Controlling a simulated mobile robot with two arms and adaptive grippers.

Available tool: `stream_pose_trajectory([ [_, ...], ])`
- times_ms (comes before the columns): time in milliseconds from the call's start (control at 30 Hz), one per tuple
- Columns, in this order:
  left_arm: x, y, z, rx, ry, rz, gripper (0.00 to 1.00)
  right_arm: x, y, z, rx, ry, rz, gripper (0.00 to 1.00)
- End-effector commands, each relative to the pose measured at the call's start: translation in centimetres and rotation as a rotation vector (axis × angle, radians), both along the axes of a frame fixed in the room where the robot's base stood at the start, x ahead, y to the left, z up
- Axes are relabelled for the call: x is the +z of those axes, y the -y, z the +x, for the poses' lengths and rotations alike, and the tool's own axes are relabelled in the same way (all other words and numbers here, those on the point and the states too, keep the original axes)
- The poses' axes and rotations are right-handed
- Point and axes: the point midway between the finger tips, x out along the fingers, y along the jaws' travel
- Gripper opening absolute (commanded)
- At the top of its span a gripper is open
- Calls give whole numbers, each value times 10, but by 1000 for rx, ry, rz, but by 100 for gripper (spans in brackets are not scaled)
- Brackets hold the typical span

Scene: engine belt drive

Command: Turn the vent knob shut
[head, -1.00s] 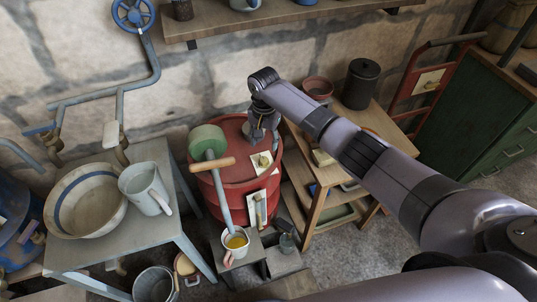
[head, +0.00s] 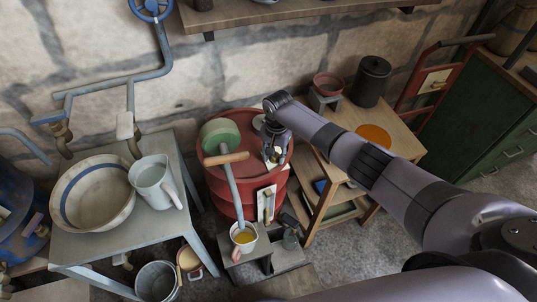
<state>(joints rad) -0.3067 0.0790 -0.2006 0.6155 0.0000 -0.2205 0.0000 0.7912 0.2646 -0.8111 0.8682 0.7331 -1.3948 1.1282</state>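The red drum (head: 222,183) stands against the stone wall between two tables. In the earlier frame, a pale plate with a small yellowish knob, perhaps the vent knob, shows on its top. My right gripper (head: 272,160) now points down over that spot and hides most of the knob. I cannot tell whether its fingers touch or grip it. A second pale plate with a brass-coloured fitting (head: 267,203) is on the drum's front. My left gripper is not in view.
A grey table (head: 178,228) with bowl and jug is left; a wooden table (head: 400,144) is right.

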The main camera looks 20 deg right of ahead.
Motion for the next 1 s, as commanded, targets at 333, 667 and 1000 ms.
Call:
stream_pose_trajectory([
  [333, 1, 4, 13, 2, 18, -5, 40, 1, 1, 1, 0, 5, 1, 8],
  [667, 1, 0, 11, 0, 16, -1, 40, 2, 2, 2, 8, 8, -2, 0],
  [1000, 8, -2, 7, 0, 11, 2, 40, 3, 2, 1, 152, 5, -2, 0],
])
